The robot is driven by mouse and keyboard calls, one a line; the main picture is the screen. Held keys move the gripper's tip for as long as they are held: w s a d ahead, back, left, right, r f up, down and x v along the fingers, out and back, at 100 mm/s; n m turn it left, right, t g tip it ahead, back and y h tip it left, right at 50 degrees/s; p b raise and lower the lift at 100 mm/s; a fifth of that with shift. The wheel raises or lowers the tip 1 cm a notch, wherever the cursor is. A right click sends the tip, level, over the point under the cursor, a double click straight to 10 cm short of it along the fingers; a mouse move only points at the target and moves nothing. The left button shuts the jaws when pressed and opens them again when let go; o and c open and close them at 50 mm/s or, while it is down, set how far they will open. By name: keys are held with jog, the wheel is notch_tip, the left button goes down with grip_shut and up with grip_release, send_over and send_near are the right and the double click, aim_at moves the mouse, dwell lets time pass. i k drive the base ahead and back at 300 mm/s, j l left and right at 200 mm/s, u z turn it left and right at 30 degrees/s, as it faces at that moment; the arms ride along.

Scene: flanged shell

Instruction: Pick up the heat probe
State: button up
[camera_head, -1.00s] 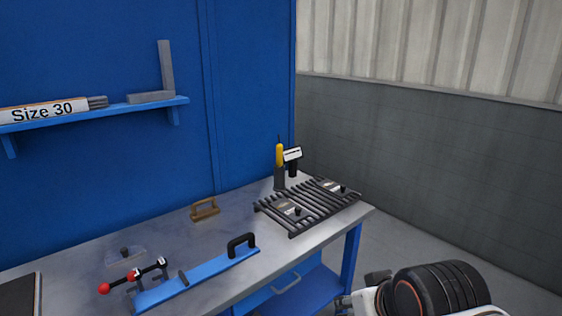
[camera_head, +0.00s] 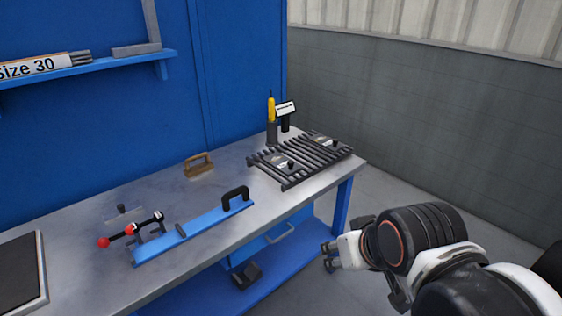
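Two upright tools stand at the back right of the workbench. One is a yellow-handled tool (camera_head: 271,108) in a dark grey holder (camera_head: 272,133). Beside it is a black device with a white display face (camera_head: 285,108). I cannot tell for certain which of them is the heat probe. My gripper (camera_head: 326,256) is in the lower right, in front of the bench and well apart from both tools. Its two dark fingers look spread, with nothing between them.
The metal workbench (camera_head: 165,187) carries a dark slatted rack (camera_head: 300,160) right in front of the tools. A blue bar with a black handle (camera_head: 195,231), a red-knobbed clamp (camera_head: 130,229) and a brown handle (camera_head: 199,165) lie further left. A blue shelf (camera_head: 90,78) hangs above.

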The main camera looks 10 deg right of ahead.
aim_at(272, 101)
jog(key=i+l, duration=0.25)
jog(key=i+l+u, duration=0.85)
jog(key=i+l, duration=0.05)
jog(key=l, duration=0.1)
